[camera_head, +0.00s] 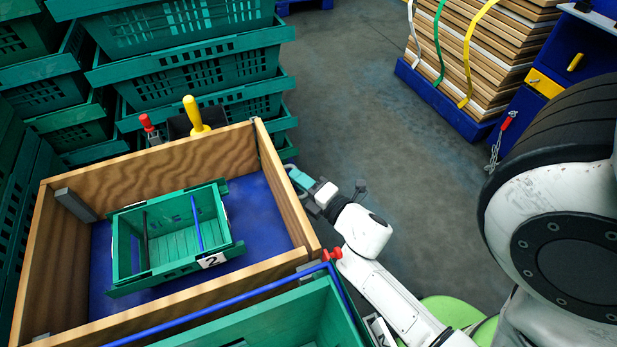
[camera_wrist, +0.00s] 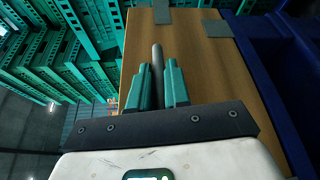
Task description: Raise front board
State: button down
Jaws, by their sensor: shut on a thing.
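A wooden-walled box stands at the left in the head view; its right-hand board (camera_head: 286,192) stands upright. I cannot tell for sure which board is the front one. My gripper (camera_head: 302,180) is at the outer side of the right-hand board, near its top edge. In the wrist view a wooden board (camera_wrist: 210,75) fills the middle, and my gripper's teal fingers (camera_wrist: 161,82) are on either side of a grey bar (camera_wrist: 158,58), shut on it. The fingers' exact contact with the bar is partly hidden.
A green crate (camera_head: 222,256) marked 2 sits inside the box on a blue floor. Another green crate (camera_head: 290,318) is in front. Green crates (camera_head: 200,78) are stacked behind. Yellow (camera_head: 192,112) and red (camera_head: 147,124) handles stand at the back. Grey floor (camera_head: 400,150) right of the box is clear.

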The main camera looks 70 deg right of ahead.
jog(key=shift+w+a+r, duration=0.1)
jog(key=shift+w+a, duration=0.15)
jog(key=shift+n, duration=0.3)
jog(key=c, duration=1.2)
grip_release()
jog(key=shift+o, duration=0.2)
jog(key=v, duration=1)
jog(key=shift+s+a+b, duration=0.25)
jog(key=shift+s+b, duration=0.05)
jog(key=shift+r, duration=0.1)
